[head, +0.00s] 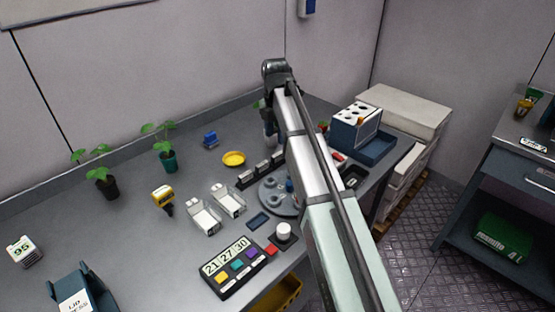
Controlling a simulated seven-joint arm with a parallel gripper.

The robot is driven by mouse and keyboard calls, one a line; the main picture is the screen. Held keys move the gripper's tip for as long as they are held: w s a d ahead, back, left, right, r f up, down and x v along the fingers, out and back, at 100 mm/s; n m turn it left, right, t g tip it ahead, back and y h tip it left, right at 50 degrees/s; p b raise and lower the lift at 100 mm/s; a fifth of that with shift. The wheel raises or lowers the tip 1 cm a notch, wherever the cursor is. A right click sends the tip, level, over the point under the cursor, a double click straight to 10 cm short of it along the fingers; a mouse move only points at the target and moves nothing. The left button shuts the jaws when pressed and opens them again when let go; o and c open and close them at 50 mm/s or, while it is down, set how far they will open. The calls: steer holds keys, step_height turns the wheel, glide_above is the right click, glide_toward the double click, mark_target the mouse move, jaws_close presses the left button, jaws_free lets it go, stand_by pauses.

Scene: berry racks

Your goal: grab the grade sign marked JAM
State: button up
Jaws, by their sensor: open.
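I cannot read JAM on any sign in the head view. A black rack (262,171) left of my arm holds several small upright pieces with pale faces, too small to read. A white card (533,144) with dark letters lies on the side table at the right; its word is not clear. Another lettered white card (75,303) is on a dark blue holder at the bottom left, also unclear. My arm reaches up across the middle and bends down at its far end. My gripper's fingers are hidden behind the arm.
The grey bench (130,225) holds a yellow dish (233,159), two clear trays (229,199), a round grey stand (275,197), a number panel (238,267) and potted plants (168,158). A blue box with holes (355,130) stands right of my arm.

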mark_target(276, 155)
steer(key=shift+s+d+f, duration=0.1)
steer(key=shift+f, duration=1.9)
steer(key=shift+s+f, duration=0.1)
steer(key=shift+f, duration=1.9)
steer(key=shift+c, duration=0.3)
jaws_close()
